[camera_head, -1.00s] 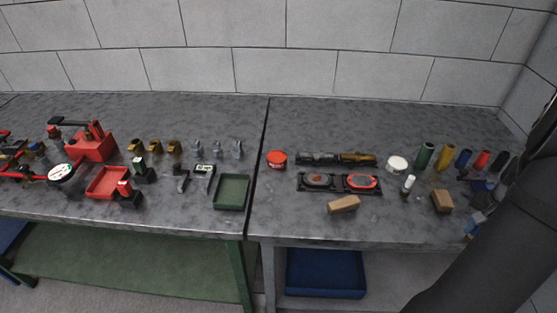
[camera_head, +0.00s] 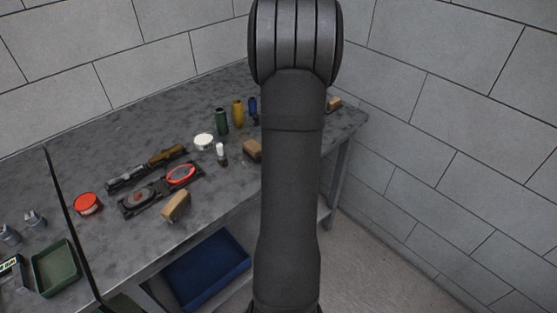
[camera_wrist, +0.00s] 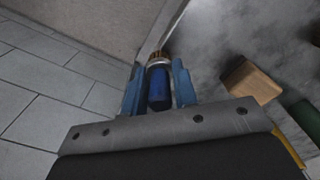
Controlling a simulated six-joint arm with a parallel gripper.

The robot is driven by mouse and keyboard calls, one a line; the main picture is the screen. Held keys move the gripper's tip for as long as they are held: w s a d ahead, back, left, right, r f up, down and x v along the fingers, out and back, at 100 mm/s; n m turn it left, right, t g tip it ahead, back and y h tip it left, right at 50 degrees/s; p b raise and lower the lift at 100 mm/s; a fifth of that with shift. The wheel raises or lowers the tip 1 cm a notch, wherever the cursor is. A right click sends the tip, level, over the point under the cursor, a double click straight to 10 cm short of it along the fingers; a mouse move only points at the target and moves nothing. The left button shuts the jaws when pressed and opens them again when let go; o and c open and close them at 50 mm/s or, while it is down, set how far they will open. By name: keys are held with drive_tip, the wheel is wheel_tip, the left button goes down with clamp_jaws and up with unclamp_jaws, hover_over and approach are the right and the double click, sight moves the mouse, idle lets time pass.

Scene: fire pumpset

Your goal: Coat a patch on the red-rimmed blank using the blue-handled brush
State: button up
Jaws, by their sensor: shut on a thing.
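The red-rimmed blank (camera_head: 181,174) sits in the right half of a dark fixture on the bench, left of my arm in the head view. In the wrist view, my gripper (camera_wrist: 157,80) has its two blue fingers shut on the blue handle of the brush (camera_wrist: 159,92). In the head view my arm hides the gripper and the brush.
Left of my arm stand a green cylinder (camera_head: 221,121), a yellow cylinder (camera_head: 238,112), a white round tin (camera_head: 204,141), a small white-topped bottle (camera_head: 221,153) and a brown block (camera_head: 176,206). A red tin (camera_head: 87,203) is farther left. A wall is close on the right.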

drive_tip(key=w+a+r, duration=0.1)
drive_tip(key=a+r, duration=0.2)
drive_tip(key=a, duration=0.3)
drive_tip(key=w+a+r+y, duration=0.1)
drive_tip(key=a+r, duration=0.1)
drive_tip(key=a, duration=0.3)
drive_tip(key=w+a+r, duration=0.1)
drive_tip(key=a+r, duration=0.2)
drive_tip(key=a, duration=0.3)
drive_tip(key=s+a+y, duration=0.1)
drive_tip(key=s+a, duration=0.3)
drive_tip(key=a, duration=0.9)
drive_tip(key=s+a+y, duration=0.1)
drive_tip(key=s+a, duration=0.4)
drive_tip(key=a, duration=0.7)
drive_tip(key=s+a+t, duration=0.1)
drive_tip(key=s+a, duration=1.3)
drive_tip(key=a, duration=0.2)
drive_tip(key=shift+y, duration=0.4)
drive_tip(key=shift+w+d+f, duration=0.1)
drive_tip(key=shift+w+f, duration=0.05)
drive_tip(key=shift+f, duration=1.1)
drive_tip(key=shift+w+d+f, duration=0.1)
drive_tip(key=shift+w+f, duration=0.05)
drive_tip(key=shift+f, duration=1.05)
drive_tip(key=shift+f, duration=0.7)
drive_tip(key=shift+r, duration=0.1)
wheel_tip(320, 180, up, 7)
